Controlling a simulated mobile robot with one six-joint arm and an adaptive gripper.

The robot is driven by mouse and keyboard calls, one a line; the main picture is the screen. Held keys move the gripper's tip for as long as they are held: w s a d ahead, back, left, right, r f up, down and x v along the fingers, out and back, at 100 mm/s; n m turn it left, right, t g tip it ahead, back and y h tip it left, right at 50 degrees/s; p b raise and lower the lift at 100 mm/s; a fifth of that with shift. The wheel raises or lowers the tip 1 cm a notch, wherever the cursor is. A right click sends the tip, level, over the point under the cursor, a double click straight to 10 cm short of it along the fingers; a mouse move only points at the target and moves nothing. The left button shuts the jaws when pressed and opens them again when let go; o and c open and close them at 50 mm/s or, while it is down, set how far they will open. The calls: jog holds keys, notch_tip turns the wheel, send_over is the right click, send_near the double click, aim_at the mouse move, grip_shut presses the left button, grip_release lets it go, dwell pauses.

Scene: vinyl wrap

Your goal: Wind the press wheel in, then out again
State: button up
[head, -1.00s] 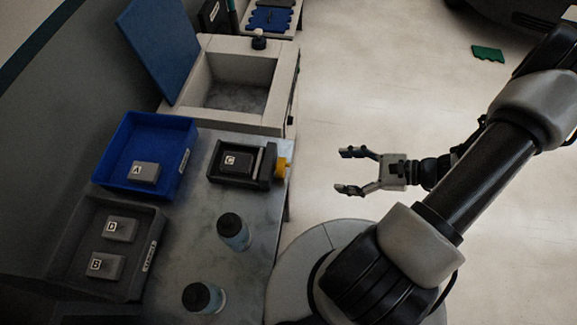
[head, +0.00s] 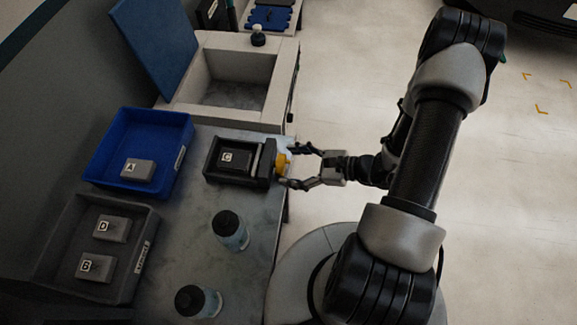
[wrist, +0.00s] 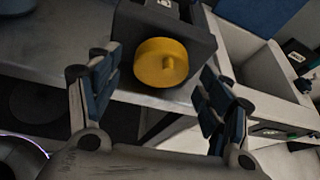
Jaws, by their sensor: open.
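The press is a dark box (head: 212,171) near the bench's right edge, with a grey block marked C (head: 236,158) inside it. Its yellow wheel (head: 281,162) faces right, out over the bench edge. In the wrist view the fingers (wrist: 158,88) stand to either side of the wheel with gaps; I see no contact.
A blue tray (head: 181,158) holds block A, and a dark tray (head: 146,247) holds blocks D and B. Two dark-capped jars (head: 229,230) (head: 198,301) stand in front of the press. A light box with a raised blue lid (head: 155,45) stands behind. Floor to the right is clear.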

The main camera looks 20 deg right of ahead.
jog(key=shift+x, duration=0.8)
jog(key=shift+c, duration=0.2)
jog(key=c, duration=1)
jog(key=shift+w+r+m+g+p, duration=0.15)
jog(key=shift+m+g+p, duration=0.35)
jog(key=shift+m+p, duration=0.4)
jog(key=shift+d+m+g+y+p, duration=0.1)
jog(key=shift+m+g+y+p, duration=0.4)
jog(key=shift+m+g+y, duration=0.15)
jog(key=o, duration=1)
jog(key=shift+o, duration=0.2)
